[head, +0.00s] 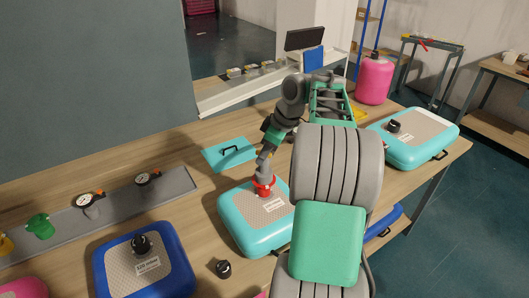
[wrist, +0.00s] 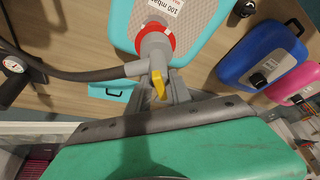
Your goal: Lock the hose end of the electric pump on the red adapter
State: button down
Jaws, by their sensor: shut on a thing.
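The red adapter (head: 263,190) stands on the top of a teal cushion (head: 240,229) marked with a white label. In the wrist view the adapter is a red ring (wrist: 169,36) around the round grey hose end (wrist: 151,44). The hose end sits over the ring; whether it is locked cannot be told. A yellow lever (wrist: 158,86) sticks out from it toward my gripper. My gripper (head: 264,167) is shut on the hose end, just above the adapter. The grey hose (wrist: 95,75) runs off to the left. I cannot make out the electric pump's body.
A blue cushion (head: 146,262) with a black knob lies at the lower left, a second teal one (head: 410,136) at the right. A flat teal plate (head: 230,152) with a black handle lies behind. Gauges (head: 86,202) stand on a grey strip. A loose black cap (head: 223,269) is in front.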

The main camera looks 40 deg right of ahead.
jog(key=shift+r, duration=0.1)
jog(key=shift+n+p, duration=0.3)
jog(key=shift+p, duration=0.2)
jog(key=shift+n+g+y+p, duration=0.3)
jog(key=shift+n+y+p, duration=0.1)
jog(key=shift+n+p, duration=0.6)
jog(key=shift+n+y+p, duration=0.3)
jog(key=shift+n+p, duration=0.5)
jog(key=shift+n, duration=0.2)
jog(key=c, duration=1.1)
grip_release()
